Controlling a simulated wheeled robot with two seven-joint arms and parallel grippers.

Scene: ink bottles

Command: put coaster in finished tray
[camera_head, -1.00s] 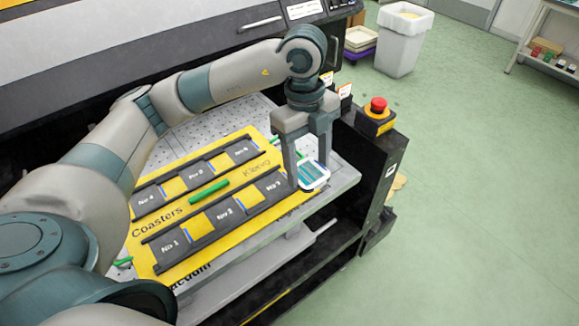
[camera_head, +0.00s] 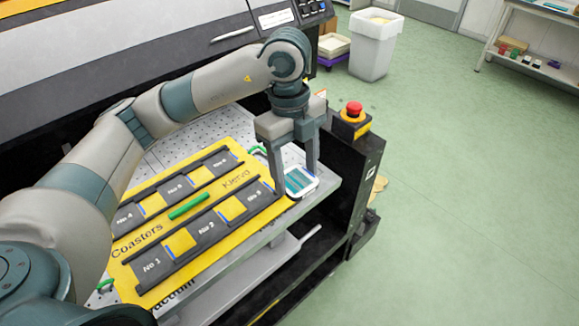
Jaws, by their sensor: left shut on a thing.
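The coaster (camera_head: 300,181), with a white rim and blue-teal stripes, is at the right end of the yellow jig board. My left gripper (camera_head: 296,182) points down and is shut on it, one finger on each side. I cannot tell how far the coaster is above the printer bed. My right gripper is not in view. No tray in view can be made out for sure as the finished tray.
The yellow jig board (camera_head: 150,237) has several dark numbered slots and a green handle (camera_head: 189,206). A red stop button (camera_head: 354,108) stands on the printer's right corner. A white bin (camera_head: 374,48) and stacked trays (camera_head: 333,46) are behind.

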